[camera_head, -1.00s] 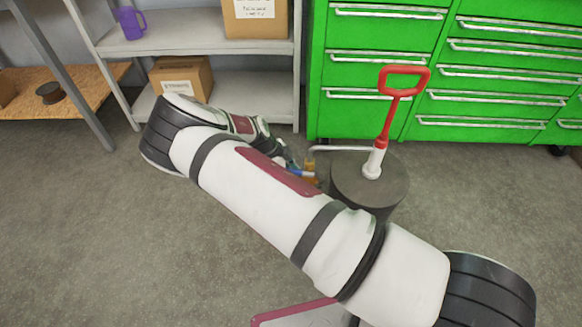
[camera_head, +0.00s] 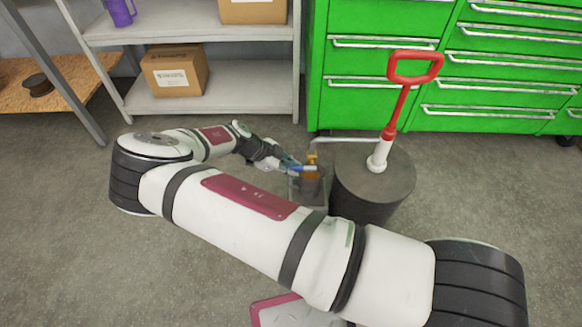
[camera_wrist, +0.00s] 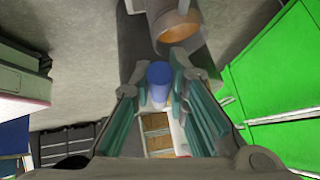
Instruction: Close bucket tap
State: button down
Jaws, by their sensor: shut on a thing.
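The bucket (camera_head: 372,192) is a dark grey cylinder on the floor, with a red-handled white pump (camera_head: 405,95) on top. The tap (camera_head: 312,160) is orange-brass with a blue handle (camera_head: 304,168), at the bucket's left side. My gripper (camera_head: 291,166) reaches the tap from the left. In the wrist view, the blue handle (camera_wrist: 159,74) lies between the teal-padded fingers of my gripper (camera_wrist: 158,80), which are shut on it. An orange-lined round opening (camera_wrist: 180,32) shows just beyond. The exact finger contact is small in the head view.
A grey container (camera_head: 308,193) stands under the tap. A green drawer cabinet (camera_head: 440,80) is behind the bucket. Grey shelves (camera_head: 230,82) with cardboard boxes (camera_head: 174,72) are at the back left. Floor on the left is clear.

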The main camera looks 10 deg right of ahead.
jog(key=c, duration=1.5)
grip_release()
jog(key=shift+f, duration=0.15)
jog(key=shift+c, duration=0.2)
jog(key=v, duration=1.2)
